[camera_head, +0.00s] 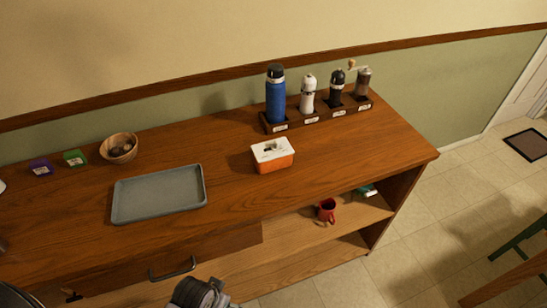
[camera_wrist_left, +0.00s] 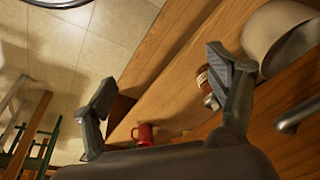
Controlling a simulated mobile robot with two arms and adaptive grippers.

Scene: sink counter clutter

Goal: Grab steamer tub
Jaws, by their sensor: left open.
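No label reading "steamer tub" is legible. A large beige tub-like vessel (camera_wrist_left: 278,32) shows at the upper right of the left wrist view, cut off by the frame, by the lower shelf. On the counter, an orange tub with a white lid (camera_head: 272,155) sits right of the grey tray. I cannot tell which one is the steamer tub. My left gripper (camera_wrist_left: 166,85) is open, with nothing between its fingers. The beige vessel lies beyond its right finger, apart from it. In the head view, part of my left arm shows at the bottom edge. My right gripper is out of view.
A red mug (camera_wrist_left: 143,132) stands on the lower shelf (camera_head: 290,257). A jar (camera_wrist_left: 203,78) is partly behind my right-hand finger. A drawer handle (camera_head: 172,268) juts out below the grey tray (camera_head: 160,193). Several bottles and grinders stand in a rack (camera_head: 312,118).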

